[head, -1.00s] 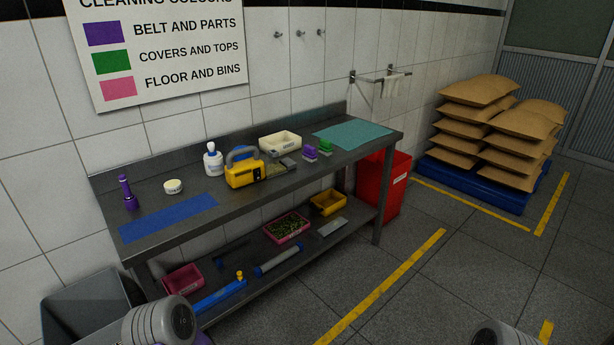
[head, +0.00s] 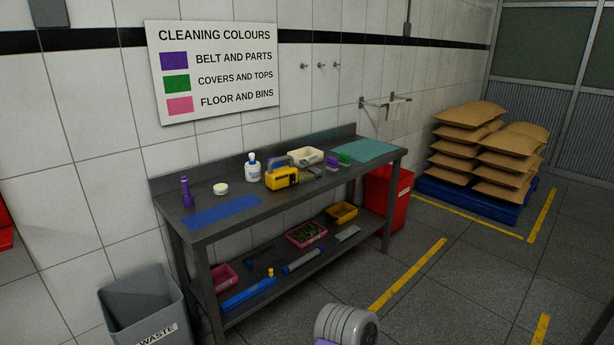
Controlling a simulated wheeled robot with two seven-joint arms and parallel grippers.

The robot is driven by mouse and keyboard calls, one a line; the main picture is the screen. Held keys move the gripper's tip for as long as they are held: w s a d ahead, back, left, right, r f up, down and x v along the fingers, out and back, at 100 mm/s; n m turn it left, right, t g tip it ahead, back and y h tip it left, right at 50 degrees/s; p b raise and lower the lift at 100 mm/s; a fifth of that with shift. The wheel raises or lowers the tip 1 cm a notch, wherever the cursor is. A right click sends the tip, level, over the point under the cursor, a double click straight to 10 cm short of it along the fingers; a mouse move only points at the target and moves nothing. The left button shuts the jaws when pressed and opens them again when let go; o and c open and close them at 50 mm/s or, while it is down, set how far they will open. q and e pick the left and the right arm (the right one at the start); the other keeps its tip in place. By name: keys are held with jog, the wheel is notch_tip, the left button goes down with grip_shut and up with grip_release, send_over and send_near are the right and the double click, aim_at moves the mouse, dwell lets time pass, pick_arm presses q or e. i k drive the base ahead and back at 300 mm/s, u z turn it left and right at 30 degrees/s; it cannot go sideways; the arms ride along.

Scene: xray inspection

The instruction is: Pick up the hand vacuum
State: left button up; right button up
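A yellow boxy device with a dark arched handle (head: 282,178) stands upright on the workbench, near the middle of its top. It looks like the hand vacuum, though it is small in the view and I cannot be sure. A white bottle (head: 253,167) stands just to its left, and a cream tray (head: 306,156) lies behind it to the right.
The steel workbench (head: 240,223) also holds a purple torch-like item (head: 187,192), a blue mat (head: 222,213) and a teal mat (head: 366,150). Its lower shelf holds trays and tubes. A grey waste bin (head: 145,305) stands at its left end, a red bin (head: 385,195) at its right. Floor in front is clear.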

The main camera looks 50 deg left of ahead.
aim_at(276, 179)
jog(key=u, duration=0.45)
jog(key=i, duration=1.65)
jog(key=u, duration=1.65)
jog(key=i, duration=1)
jog(key=u, duration=0.9)
